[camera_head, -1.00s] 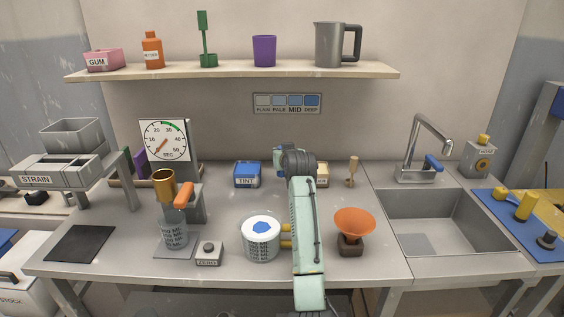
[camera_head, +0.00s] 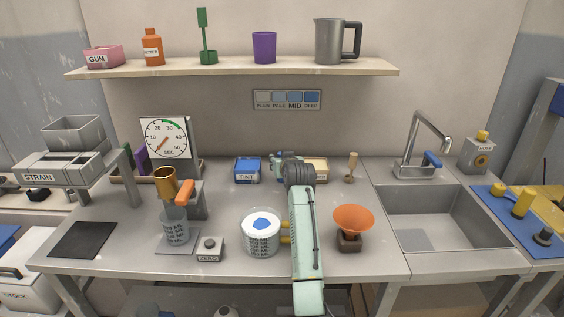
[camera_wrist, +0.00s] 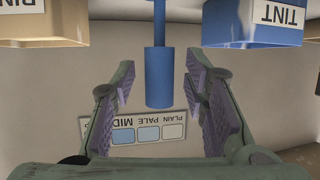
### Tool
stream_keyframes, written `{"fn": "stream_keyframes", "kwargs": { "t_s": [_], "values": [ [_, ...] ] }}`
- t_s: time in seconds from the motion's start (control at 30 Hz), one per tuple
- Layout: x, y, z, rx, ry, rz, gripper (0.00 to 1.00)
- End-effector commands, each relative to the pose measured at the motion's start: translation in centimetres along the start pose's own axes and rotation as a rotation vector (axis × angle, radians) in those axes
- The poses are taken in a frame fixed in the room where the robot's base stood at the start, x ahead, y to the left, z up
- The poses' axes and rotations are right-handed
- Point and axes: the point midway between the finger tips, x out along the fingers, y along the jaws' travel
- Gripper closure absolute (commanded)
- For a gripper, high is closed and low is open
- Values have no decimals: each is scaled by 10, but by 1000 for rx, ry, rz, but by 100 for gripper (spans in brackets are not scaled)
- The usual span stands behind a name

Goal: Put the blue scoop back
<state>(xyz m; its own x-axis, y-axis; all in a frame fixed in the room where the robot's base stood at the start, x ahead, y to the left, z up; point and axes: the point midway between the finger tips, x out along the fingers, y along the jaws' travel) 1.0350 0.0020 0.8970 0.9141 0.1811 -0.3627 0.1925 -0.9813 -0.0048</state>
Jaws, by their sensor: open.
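In the wrist view, which is upside down, the blue handle of a scoop (camera_wrist: 158,75) rises between the two fingers of my gripper (camera_wrist: 160,82). The gripper is open, with a gap on both sides of the handle. The scoop's lower end is out of view. A blue TINT box (camera_wrist: 253,25) stands on one side and a tan labelled box (camera_wrist: 45,25) on the other. In the head view my gripper is at the back of the counter, between the TINT box (camera_head: 247,170) and the tan box (camera_head: 319,168), mostly hidden by my arm.
A white pot (camera_head: 261,240) with a blue patch on top stands just left of my arm. A dial (camera_head: 166,138) stands at the back left. A shelf (camera_head: 230,70) runs above, the sink (camera_head: 440,212) at right.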

Motion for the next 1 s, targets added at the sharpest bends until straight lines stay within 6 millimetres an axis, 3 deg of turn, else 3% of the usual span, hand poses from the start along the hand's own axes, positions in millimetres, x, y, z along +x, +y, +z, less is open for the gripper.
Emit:
{"fn": "stream_keyframes", "kwargs": {
  "t_s": [0.37,0.8,1.0],
  "values": [
    [-7,0,-2,0,2,0,59],
    [-92,0,-2,-1,5,1,59],
    [-116,0,-2,0,0,0,59]
  ]
}}
